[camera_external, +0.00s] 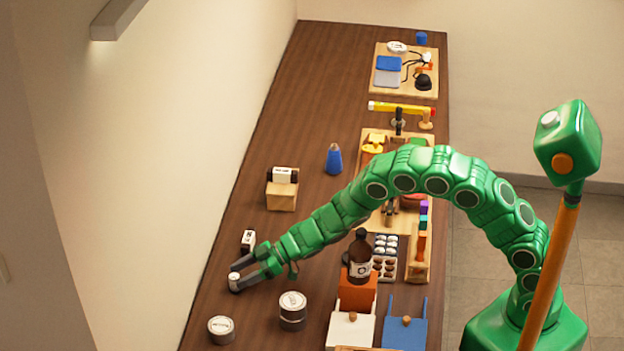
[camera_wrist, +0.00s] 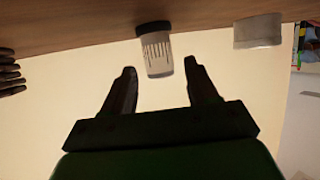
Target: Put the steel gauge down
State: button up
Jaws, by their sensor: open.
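The steel gauge, a small pale cylinder (camera_external: 234,282), stands upright on the brown table at the left, at the tips of my gripper (camera_external: 246,270). In the wrist view the gauge (camera_wrist: 157,54) has dark tick marks on a pale body and a dark end against the table. That view appears upside down. My gripper (camera_wrist: 160,70) is open, with one finger to each side of the gauge's line. The gauge lies at or just beyond the fingertips, and I cannot tell whether either finger touches it.
A black-and-white block (camera_external: 248,240) stands just behind my gripper. Two round tins (camera_external: 292,310) (camera_external: 221,330) stand in front. A brown bottle (camera_external: 359,258) on an orange stand is to the right. A wooden block (camera_external: 282,192) is farther back. Bare table lies between them.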

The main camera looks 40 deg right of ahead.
jog(key=v, duration=1.2)
jog(key=shift+a, duration=0.15)
